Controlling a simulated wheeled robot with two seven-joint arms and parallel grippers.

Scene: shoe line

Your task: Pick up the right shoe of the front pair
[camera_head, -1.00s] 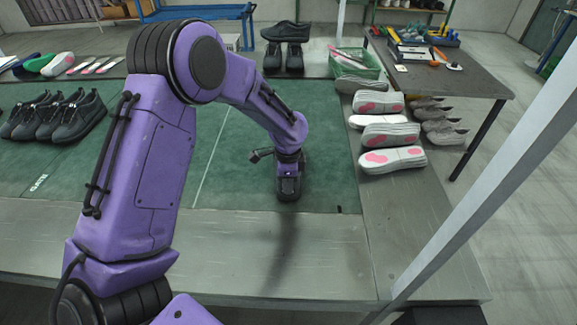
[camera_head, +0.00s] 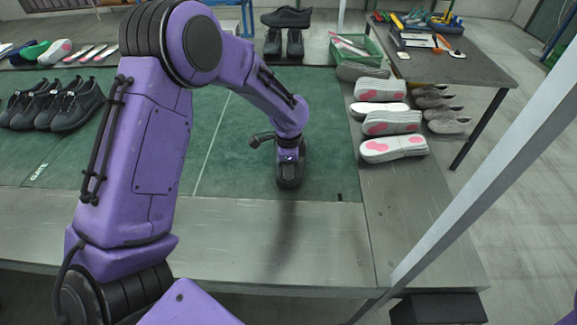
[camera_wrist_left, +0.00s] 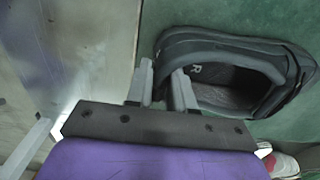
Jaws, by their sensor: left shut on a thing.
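The dark shoe (camera_head: 289,178) is at the front right part of the green mat, below the end of my left arm. In the left wrist view this shoe (camera_wrist_left: 290,62) shows its open collar, with a letter R on the insole. My left gripper (camera_wrist_left: 164,88) is shut on the shoe's collar edge, one finger inside the opening and the other outside. My left gripper (camera_head: 289,158) also shows in the head view, over the shoe. I cannot tell whether the sole touches the mat. No second shoe shows beside it. My right gripper is out of view.
Several dark shoes (camera_head: 72,107) stand on the left of the mat (camera_head: 225,150). Pale soles with pink patches (camera_head: 395,147) and a green crate (camera_head: 360,48) lie right of the mat. A slanted pale post (camera_head: 490,190) crosses the right side. The mat's front middle is clear.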

